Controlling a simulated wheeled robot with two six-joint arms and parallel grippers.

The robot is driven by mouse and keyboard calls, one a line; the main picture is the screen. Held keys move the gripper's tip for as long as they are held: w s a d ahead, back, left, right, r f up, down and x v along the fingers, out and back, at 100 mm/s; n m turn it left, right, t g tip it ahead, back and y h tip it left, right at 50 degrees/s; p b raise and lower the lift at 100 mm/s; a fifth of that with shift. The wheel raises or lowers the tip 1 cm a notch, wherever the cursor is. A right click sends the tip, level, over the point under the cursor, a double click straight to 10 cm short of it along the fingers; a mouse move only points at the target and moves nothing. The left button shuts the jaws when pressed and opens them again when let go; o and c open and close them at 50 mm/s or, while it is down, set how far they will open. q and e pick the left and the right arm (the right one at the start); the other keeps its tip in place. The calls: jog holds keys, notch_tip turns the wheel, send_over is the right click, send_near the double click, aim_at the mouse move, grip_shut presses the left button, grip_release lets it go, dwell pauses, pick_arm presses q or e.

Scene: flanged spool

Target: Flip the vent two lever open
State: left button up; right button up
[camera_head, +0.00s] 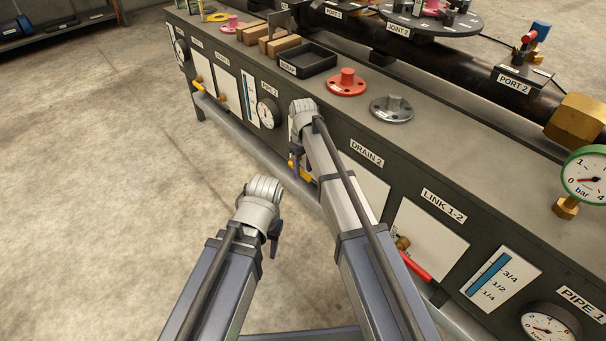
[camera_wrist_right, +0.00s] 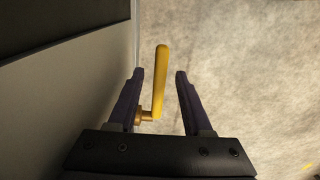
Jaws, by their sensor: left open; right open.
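No label reading vent two is legible in the head view. A yellow lever (camera_head: 292,171) on the bench's front panel is partly hidden by my right arm, close to the DRAIN 2 label (camera_head: 367,153); I cannot tell its own label. In the right wrist view the yellow lever (camera_wrist_right: 160,80) on its brass stem (camera_wrist_right: 143,117) stands between the spread fingers of my right gripper (camera_wrist_right: 159,75), with a gap to the right finger. In the head view my right gripper (camera_head: 304,168) points down. My left gripper (camera_head: 273,243) hangs over the floor, away from the bench, with nothing visible in it.
Another yellow lever (camera_head: 198,87) and a brass valve (camera_head: 222,98) are further left on the bench front. A red lever (camera_head: 415,266) is under LINK 1-2. The PIPE 2 gauge (camera_head: 268,113) is left of my right wrist. A lower rail (camera_head: 257,147) runs along the bench. The floor leftward is clear.

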grip_shut()
dwell(0.4)
dwell(1.1)
